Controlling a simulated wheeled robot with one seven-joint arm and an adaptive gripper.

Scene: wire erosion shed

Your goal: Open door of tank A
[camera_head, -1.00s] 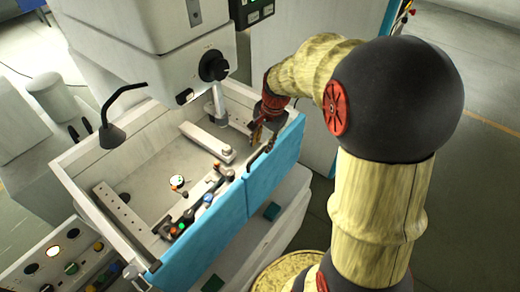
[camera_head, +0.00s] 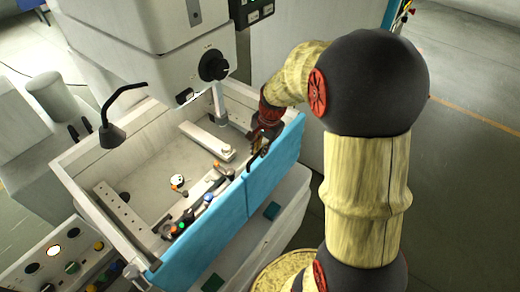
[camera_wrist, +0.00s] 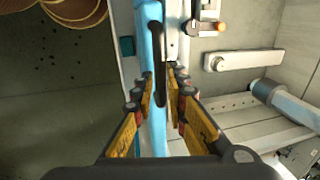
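The tank (camera_head: 85,157) is an open light-grey box under the machine head, with no readable label. Its front is a blue door in two panels, a left one (camera_head: 205,245) and a right one (camera_head: 277,170), both upright and in line. The door's blue edge (camera_wrist: 153,30) shows from above in the wrist view. A dark bar-like handle (camera_wrist: 160,85) runs along its inner side. My gripper (camera_head: 259,144) is over the right panel's top edge. In the wrist view my gripper (camera_wrist: 159,100) is open, its yellow fingers on either side of the door edge and handle. Contact cannot be told.
A black lamp (camera_head: 112,135) stands at the tank's left side. A control panel (camera_head: 45,265) is at lower left. Open floor (camera_head: 465,170) lies to the right.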

